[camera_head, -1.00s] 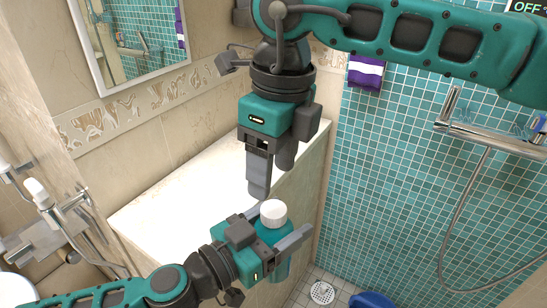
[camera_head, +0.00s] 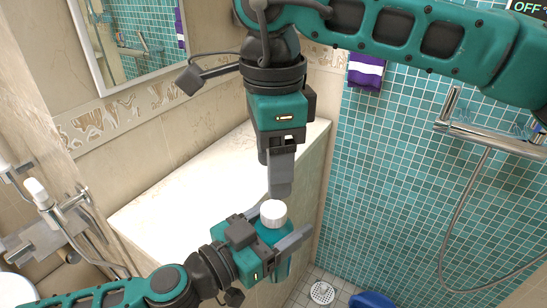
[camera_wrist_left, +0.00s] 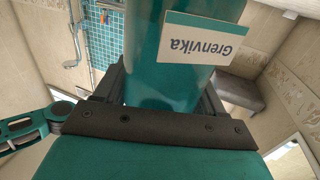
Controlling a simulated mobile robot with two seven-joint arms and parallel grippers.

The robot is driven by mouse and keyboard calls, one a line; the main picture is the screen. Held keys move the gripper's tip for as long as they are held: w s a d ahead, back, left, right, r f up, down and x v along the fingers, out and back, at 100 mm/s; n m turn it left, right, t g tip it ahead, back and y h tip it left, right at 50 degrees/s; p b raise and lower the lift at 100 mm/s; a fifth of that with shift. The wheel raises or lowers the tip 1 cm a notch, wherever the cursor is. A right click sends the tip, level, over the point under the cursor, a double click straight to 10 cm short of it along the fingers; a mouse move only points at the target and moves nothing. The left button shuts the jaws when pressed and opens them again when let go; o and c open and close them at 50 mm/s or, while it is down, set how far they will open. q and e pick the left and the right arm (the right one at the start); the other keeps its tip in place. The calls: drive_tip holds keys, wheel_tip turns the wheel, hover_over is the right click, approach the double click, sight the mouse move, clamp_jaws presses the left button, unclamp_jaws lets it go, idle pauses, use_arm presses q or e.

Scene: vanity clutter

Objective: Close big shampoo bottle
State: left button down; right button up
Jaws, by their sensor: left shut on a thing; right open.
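The big shampoo bottle (camera_head: 271,235) is teal with a white cap (camera_head: 273,213) on top. My left gripper (camera_head: 284,221) is shut around the bottle's body and holds it upright beside the white counter. In the left wrist view the bottle (camera_wrist_left: 172,60) fills the middle between the fingers, with a label reading "Grenvika". My right gripper (camera_head: 281,180) is open and points down just above the cap. Its fingers line up in the head view, so the gap between them is hidden. I cannot tell whether a fingertip touches the cap. The cap's seating is hard to judge.
The white counter (camera_head: 190,195) behind the bottle is bare. A mirror (camera_head: 135,40) hangs on the wall at the upper left. A shower bar and hose (camera_head: 470,190) are at right. A blue object (camera_head: 371,300) stands on the floor at the bottom.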

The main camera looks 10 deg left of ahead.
sight(274, 208)
wheel_tip(274, 208, down, 8)
drive_tip(key=shift+r, duration=0.1)
idle(0.4)
drive_tip(key=shift+c, duration=0.4)
drive_tip(key=c, duration=1)
drive_tip(key=o, duration=1.2)
wheel_tip(274, 208, up, 12)
